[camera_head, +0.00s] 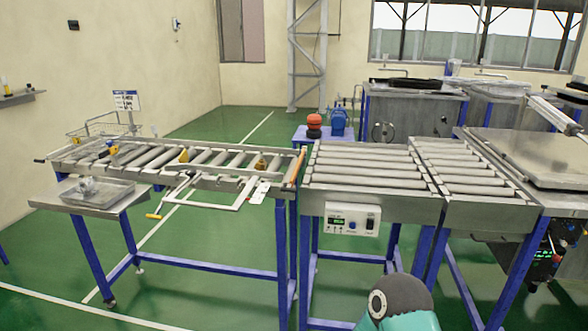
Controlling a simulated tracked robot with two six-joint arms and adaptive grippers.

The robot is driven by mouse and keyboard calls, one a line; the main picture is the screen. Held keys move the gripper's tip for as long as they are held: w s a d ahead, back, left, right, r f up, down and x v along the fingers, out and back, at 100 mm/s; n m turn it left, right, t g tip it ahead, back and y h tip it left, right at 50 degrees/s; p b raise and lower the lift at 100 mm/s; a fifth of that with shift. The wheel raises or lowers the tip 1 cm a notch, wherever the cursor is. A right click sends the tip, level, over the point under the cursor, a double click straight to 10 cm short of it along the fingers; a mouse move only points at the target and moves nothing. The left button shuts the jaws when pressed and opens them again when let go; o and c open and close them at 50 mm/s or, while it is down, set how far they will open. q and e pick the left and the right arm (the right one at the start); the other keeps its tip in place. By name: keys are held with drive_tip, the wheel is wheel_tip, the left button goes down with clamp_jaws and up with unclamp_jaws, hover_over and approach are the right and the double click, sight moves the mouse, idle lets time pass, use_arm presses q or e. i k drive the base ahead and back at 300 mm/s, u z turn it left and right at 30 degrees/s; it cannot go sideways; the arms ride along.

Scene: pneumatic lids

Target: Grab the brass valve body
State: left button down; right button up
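A small brass-coloured piece (260,164), which looks like the brass valve body, sits at the right end of the left roller conveyor (237,171). A yellow piece (183,156) is near the middle of the same rollers, and another yellowish piece (112,149) is further left. They are too small for me to tell their exact shapes. Neither of my grippers shows; only a rounded teal and dark grey part, likely of my own arm, is at the bottom edge.
A metal tray (113,197) with a silvery fitting (86,185) stands on a side shelf at left. A white frame (224,204) juts from the conveyor's front. More rollers (368,165) and a control box (352,219) are to the right. Green floor is open in front.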

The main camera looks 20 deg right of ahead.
sight(261, 164)
drive_tip(key=z, duration=0.15)
drive_tip(key=i, duration=1)
drive_tip(key=u, duration=0.05)
